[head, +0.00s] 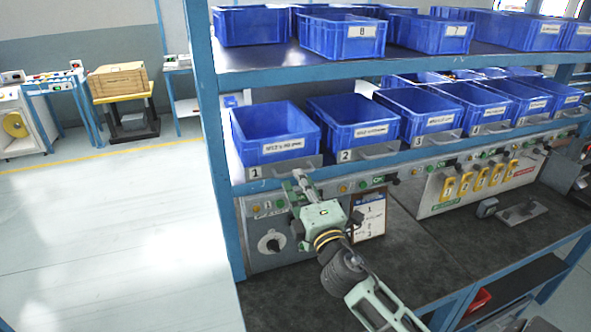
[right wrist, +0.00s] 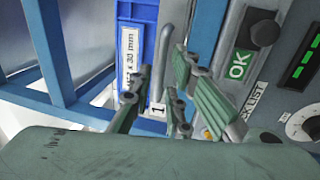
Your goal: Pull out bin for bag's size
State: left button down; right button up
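Blue bin 1 (head: 275,135) sits at the left end of the middle shelf, with a white label and a grey front plate marked 1 (head: 256,172). Bin 2 (head: 352,122) and bin 3 (head: 418,108) stand to its right. My right gripper (head: 300,180) is just below and in front of bin 1, near the right part of its plate. In the right wrist view its fingers (right wrist: 155,85) are apart, with bin 1's plate (right wrist: 160,65) showing between them; I cannot tell whether they touch it. My left gripper is not in view, and I see no bag.
More blue bins (head: 342,37) stand on the upper shelf. Below the bins is a control panel (head: 275,245) with buttons and a knob. A clipboard (head: 369,217) leans there. The blue rack post (head: 206,130) is left of bin 1. The dark bench top (head: 430,240) has clear room.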

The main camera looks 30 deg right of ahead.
jog(key=shift+p+x, duration=0.35)
jog(key=shift+x, duration=1.45)
grip_shut()
